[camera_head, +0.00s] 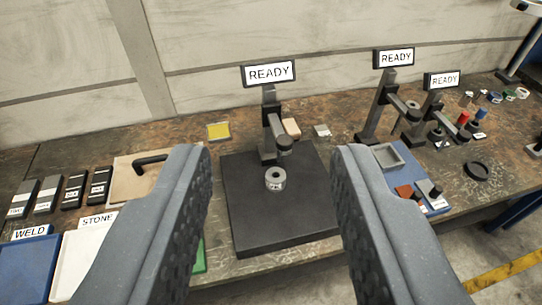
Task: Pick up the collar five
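A small grey metal collar (276,180) with a hole in its top sits upright on the black base plate (255,215) of the middle stand. Its front carries small dark marks, too small to read, so I cannot confirm that it is collar five. My gripper (271,158) is open and empty. Its two grey padded fingers are wide apart in the foreground, with the collar in view between them, apart from both. The stand's dark arm (272,130) reaches out just behind the collar, with a READY sign (269,73) above.
At left are a blue WELD tray (28,265), a white STONE tray, black labelled blocks (74,190) and a board with a black handle (150,160). At right are two more READY stands, a blue tray (432,205) and a black ring (476,171). The plate around the collar is clear.

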